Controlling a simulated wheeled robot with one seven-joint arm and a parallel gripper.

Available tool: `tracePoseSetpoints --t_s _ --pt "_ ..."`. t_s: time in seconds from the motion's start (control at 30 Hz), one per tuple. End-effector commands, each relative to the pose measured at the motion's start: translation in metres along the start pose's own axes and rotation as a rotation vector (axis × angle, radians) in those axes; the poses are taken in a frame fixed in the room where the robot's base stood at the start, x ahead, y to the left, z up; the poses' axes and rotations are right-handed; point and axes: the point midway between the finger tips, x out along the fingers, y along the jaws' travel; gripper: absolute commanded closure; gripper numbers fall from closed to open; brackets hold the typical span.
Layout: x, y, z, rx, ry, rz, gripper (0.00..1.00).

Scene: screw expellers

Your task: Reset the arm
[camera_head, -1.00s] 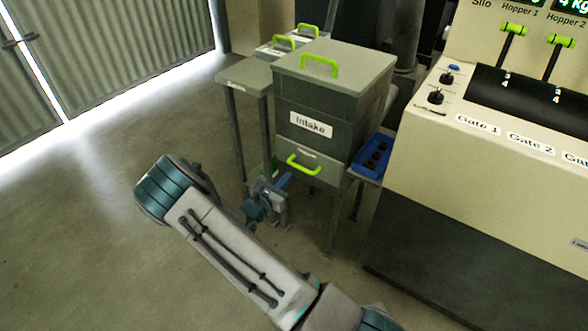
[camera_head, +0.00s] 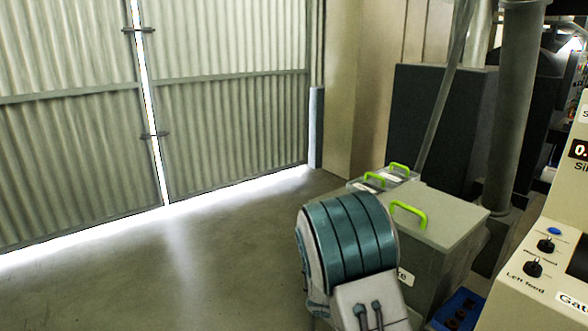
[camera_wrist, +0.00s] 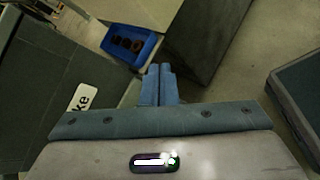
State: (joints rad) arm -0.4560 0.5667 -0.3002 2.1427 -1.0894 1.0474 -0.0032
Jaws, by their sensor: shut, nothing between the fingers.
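My gripper (camera_wrist: 159,84) shows in the wrist view, with its two blue fingers together and nothing between them. It is in the air in front of the intake box (camera_wrist: 40,75), whose label is partly cut off at the left. My gripper does not show in the head view.
A blue tray (camera_head: 458,306) with dark round parts stands beside the intake box; it also shows in the wrist view (camera_wrist: 112,50). The cream control panel (camera_head: 535,280) is at the right. Open floor (camera_head: 180,270) lies at the left, before the corrugated doors (camera_head: 80,120).

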Motion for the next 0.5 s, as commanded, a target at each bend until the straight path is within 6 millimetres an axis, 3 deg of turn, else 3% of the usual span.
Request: tracePoseSetpoints --t_s 0.03,0.1,0.5 --pt "-0.010 0.000 0.022 0.064 0.035 -0.057 1.00" --pt "-0.020 -0.006 0.042 0.146 0.081 -0.134 1.00" --pt "-0.096 -0.038 0.139 0.591 0.354 -0.516 1.00"
